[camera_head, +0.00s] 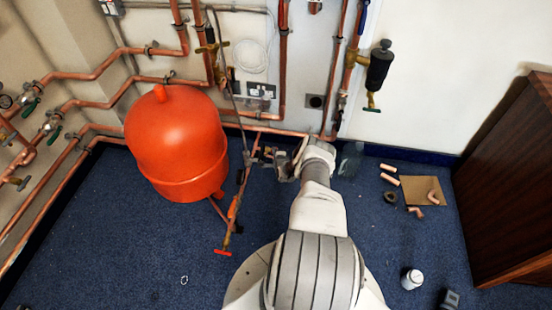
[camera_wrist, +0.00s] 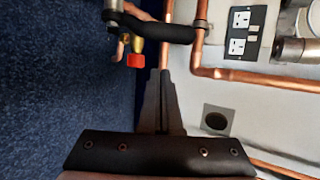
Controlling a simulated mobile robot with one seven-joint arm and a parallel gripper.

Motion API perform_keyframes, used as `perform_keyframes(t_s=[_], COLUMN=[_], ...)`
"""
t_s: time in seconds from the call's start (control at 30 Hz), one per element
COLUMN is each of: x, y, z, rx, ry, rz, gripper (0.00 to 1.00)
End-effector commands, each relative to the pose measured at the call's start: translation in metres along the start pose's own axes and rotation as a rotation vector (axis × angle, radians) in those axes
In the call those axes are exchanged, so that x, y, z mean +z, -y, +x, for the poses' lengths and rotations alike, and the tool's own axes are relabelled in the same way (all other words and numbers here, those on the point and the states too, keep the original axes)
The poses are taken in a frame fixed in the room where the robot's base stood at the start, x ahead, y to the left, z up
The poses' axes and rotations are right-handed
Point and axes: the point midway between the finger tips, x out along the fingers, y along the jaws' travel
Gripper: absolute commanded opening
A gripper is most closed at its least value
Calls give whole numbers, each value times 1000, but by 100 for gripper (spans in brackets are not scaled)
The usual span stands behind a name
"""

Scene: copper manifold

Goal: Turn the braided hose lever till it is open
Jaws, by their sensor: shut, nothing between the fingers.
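The braided hose (camera_head: 229,85) hangs down the wall in the head view and ends at a fitting just right of the orange tank. In the wrist view a black lever-like handle (camera_wrist: 168,33) sticks out to the right from a metal fitting (camera_wrist: 115,10); I cannot tell for sure that it is the hose lever. A red cap (camera_wrist: 137,61) sits below it. My gripper (camera_wrist: 162,75) is shut and empty, its fingertips just below the black handle in the picture, apparently apart from it. In the head view my gripper (camera_head: 272,154) is small and partly hidden by my arm.
The orange tank (camera_head: 177,140) stands left of my gripper. Copper pipes (camera_wrist: 200,45) and a wall socket (camera_wrist: 240,32) lie close by. A pipe with a red handle (camera_head: 222,252) runs along the floor. Loose copper pieces and a board (camera_head: 418,185) lie at right.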

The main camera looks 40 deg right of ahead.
Motion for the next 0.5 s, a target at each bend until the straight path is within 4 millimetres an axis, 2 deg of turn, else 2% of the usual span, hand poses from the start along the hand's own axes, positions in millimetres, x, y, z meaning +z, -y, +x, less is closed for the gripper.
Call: perform_keyframes(t_s=[0.03, 0.27, 0.5], x=[-1, 0, 15], y=[-4, -4, 2], z=[10, 38, 24], rx=[-3, -2, 0], ry=[0, 0, 2], rz=[-2, -1, 0], gripper=[0, 0, 0])
